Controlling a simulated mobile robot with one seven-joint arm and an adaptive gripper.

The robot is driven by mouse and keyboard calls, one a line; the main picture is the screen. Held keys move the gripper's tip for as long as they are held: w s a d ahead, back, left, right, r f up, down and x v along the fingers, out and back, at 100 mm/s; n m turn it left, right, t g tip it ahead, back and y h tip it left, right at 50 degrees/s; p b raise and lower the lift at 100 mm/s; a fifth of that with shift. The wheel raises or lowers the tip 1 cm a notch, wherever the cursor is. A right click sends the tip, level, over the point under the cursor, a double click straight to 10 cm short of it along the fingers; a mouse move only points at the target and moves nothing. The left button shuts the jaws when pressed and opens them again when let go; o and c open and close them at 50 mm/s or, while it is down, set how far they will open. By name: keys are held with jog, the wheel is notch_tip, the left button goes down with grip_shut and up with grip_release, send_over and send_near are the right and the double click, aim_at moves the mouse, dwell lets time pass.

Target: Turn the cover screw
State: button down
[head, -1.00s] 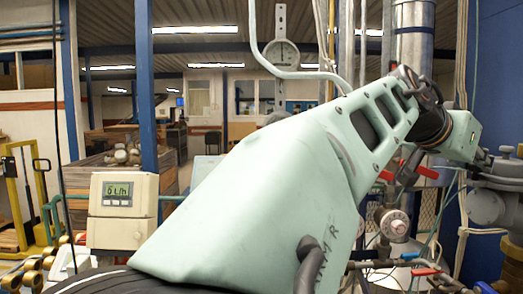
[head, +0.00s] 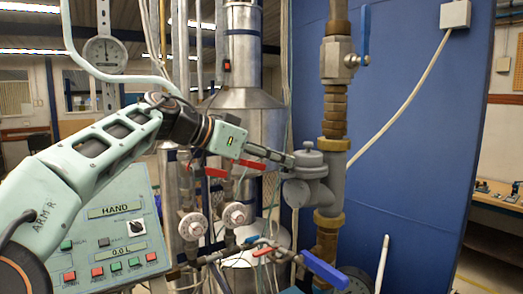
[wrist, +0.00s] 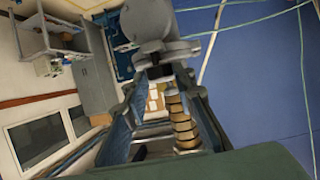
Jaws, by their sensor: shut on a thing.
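The grey meter (head: 311,186) sits in a vertical pipe run against the blue panel, with a round cover (head: 308,158) on top. My gripper (head: 287,160) reaches in from the left, its fingertips at the left side of this cover. In the wrist view my gripper (wrist: 166,72) has its fingertips closed in at the near edge of the grey meter body (wrist: 148,22). It is shut on the cover screw, which is mostly hidden between the fingertips. I cannot tell how far the screw is turned.
A brass-coloured and grey pipe (head: 336,115) with a blue-handled valve rises above the meter. Red-handled valves (head: 250,163) and a blue lever (head: 324,270) are close by, below the arm. A control box (head: 110,235) stands at lower left.

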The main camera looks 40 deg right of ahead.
jog(key=shift+w+d+r+m+g, duration=0.1)
jog(key=shift+w+m+g, duration=0.05)
jog(key=shift+m+g, duration=0.5)
jog(key=shift+g, duration=0.25)
jog(key=c, duration=1.6)
grip_release()
jog(key=v, duration=1.2)
jog(key=shift+r, duration=0.15)
jog(key=shift+d, duration=0.1)
